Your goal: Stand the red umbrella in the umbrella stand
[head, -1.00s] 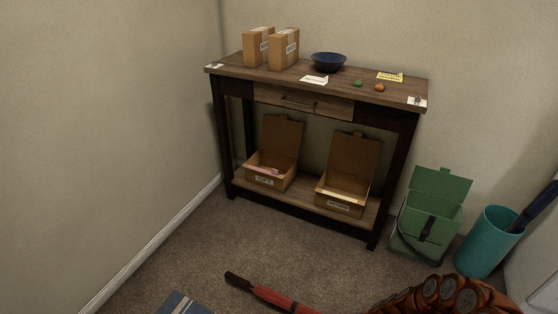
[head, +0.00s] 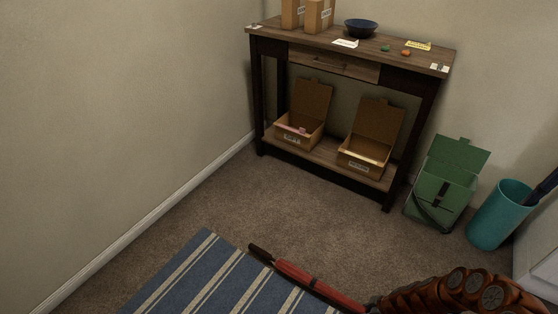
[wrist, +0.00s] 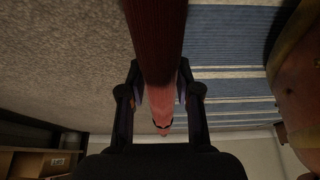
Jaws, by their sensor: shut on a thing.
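The red umbrella (head: 318,284) is long and slim with a dark end. In the head view it lies slantwise at the bottom, in front of the striped rug. My gripper (wrist: 162,88) is shut on it in the wrist view, with a dark finger on each side of the shaft (wrist: 155,35). My gripper cannot be made out clearly in the head view. The umbrella stand seems to be the teal cylinder (head: 499,218) at the right of the head view, upright on the floor. A dark object (head: 543,187) leans out of its top. The umbrella is well apart from the stand.
A green lidded bin (head: 440,190) stands just left of the stand. A wooden console table (head: 345,62) with two open boxes on its lower shelf is behind. A white cabinet (head: 538,250) is at the right edge. Carpet (head: 320,225) between rug and table is clear.

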